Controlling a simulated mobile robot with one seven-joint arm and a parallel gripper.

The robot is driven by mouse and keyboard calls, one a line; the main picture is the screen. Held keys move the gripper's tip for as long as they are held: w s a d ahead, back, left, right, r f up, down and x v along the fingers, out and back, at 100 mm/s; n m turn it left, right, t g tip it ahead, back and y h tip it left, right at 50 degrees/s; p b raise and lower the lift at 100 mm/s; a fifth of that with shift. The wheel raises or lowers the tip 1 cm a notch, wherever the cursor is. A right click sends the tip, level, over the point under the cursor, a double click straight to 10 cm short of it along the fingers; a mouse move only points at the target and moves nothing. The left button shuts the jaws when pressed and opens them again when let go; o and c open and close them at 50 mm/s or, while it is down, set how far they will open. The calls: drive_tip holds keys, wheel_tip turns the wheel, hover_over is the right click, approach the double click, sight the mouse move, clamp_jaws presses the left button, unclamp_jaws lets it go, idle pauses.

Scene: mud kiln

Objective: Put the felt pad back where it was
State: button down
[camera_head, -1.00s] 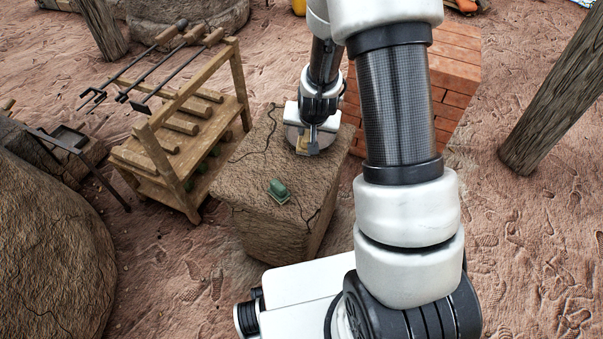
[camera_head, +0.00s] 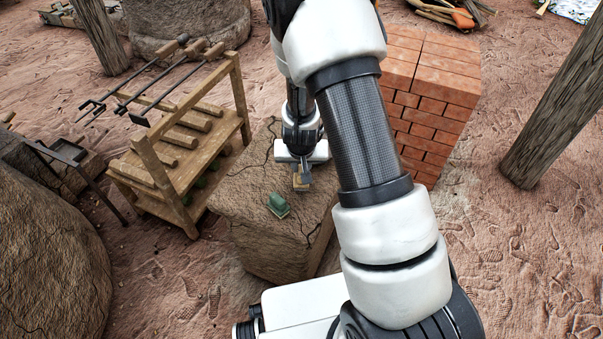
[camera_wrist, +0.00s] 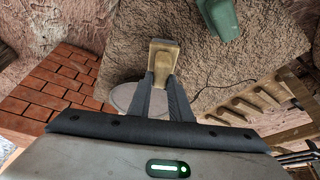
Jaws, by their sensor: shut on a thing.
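A flat grey disc (camera_wrist: 122,97) lies on the block beside my fingers. A wooden rack (camera_head: 190,165) with long metal tools stands to the left. A brick stack (camera_head: 435,95) stands behind to the right, and a wooden post (camera_head: 560,100) stands farther right.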

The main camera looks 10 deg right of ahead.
drive_tip(key=shift+f, duration=1.05)
drive_tip(key=shift+f, duration=0.1)
drive_tip(key=c, duration=1.6)
unclamp_jaws()
